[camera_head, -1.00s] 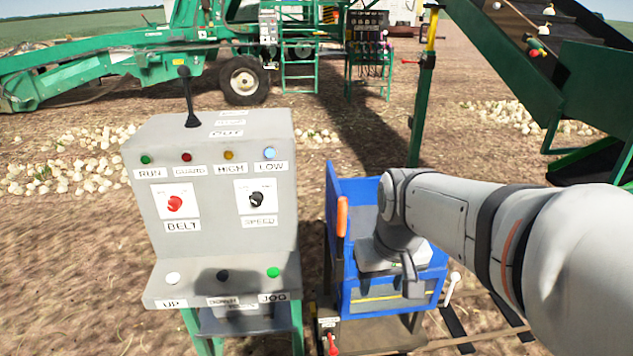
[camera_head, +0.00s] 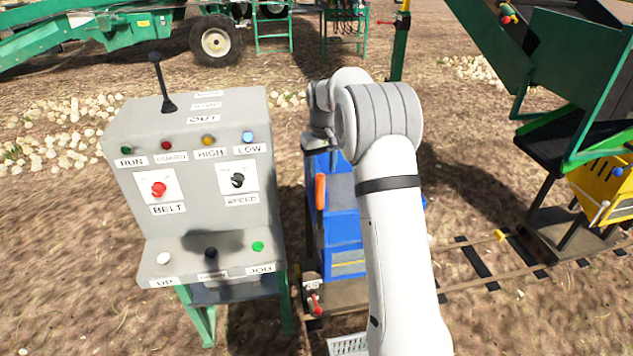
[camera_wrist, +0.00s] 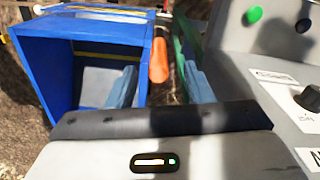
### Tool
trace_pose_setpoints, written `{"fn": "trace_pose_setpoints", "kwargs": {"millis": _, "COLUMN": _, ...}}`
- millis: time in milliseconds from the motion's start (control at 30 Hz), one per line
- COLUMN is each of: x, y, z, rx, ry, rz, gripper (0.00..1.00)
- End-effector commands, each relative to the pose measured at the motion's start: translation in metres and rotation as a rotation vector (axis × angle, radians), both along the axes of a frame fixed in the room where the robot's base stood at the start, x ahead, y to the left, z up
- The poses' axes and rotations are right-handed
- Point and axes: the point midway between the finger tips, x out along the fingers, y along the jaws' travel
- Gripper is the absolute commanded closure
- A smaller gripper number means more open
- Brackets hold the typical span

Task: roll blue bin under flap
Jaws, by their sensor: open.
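The blue bin (camera_head: 345,230) stands on a low cart right of the control panel, partly hidden by my arm. An orange handle (camera_head: 320,190) stands upright on its left side. In the wrist view the blue bin (camera_wrist: 45,75) is open and looks empty. My gripper (camera_wrist: 160,84) is open, and the orange handle (camera_wrist: 158,60) shows between its fingers in the picture; I see no grip on it. The fingertips are hidden in the head view. A black flap-like piece (camera_head: 550,138) hangs under the green elevator at right; I cannot tell if it is the flap.
The grey control panel (camera_head: 190,180) with buttons and knobs stands close left of the bin. Rails (camera_head: 480,265) run right from the cart toward a yellow bin (camera_head: 610,185) below the elevator. A red lever (camera_head: 315,304) is low at the cart's left.

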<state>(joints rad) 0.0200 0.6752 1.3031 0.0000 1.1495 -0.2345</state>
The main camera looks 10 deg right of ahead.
Motion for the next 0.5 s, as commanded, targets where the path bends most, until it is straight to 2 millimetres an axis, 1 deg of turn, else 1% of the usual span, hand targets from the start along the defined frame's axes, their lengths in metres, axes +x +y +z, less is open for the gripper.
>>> {"fn": "trace_pose_setpoints", "kwargs": {"millis": 33, "x": 0.008, "y": 0.000, "z": -0.004, "rx": 0.000, "ry": 0.006, "rz": 0.004, "gripper": 0.53}}
{"fn": "trace_pose_setpoints", "kwargs": {"millis": 100, "x": 0.014, "y": 0.000, "z": -0.010, "rx": 0.000, "ry": 0.010, "rz": 0.009, "gripper": 0.53}}
{"fn": "trace_pose_setpoints", "kwargs": {"millis": 200, "x": 0.019, "y": 0.000, "z": -0.015, "rx": 0.000, "ry": 0.014, "rz": 0.013, "gripper": 0.53}}
{"fn": "trace_pose_setpoints", "kwargs": {"millis": 367, "x": 0.020, "y": -0.001, "z": -0.031, "rx": 0.000, "ry": 0.017, "rz": 0.014, "gripper": 0.53}}
{"fn": "trace_pose_setpoints", "kwargs": {"millis": 500, "x": 0.020, "y": -0.001, "z": -0.053, "rx": 0.000, "ry": 0.018, "rz": 0.013, "gripper": 0.53}}
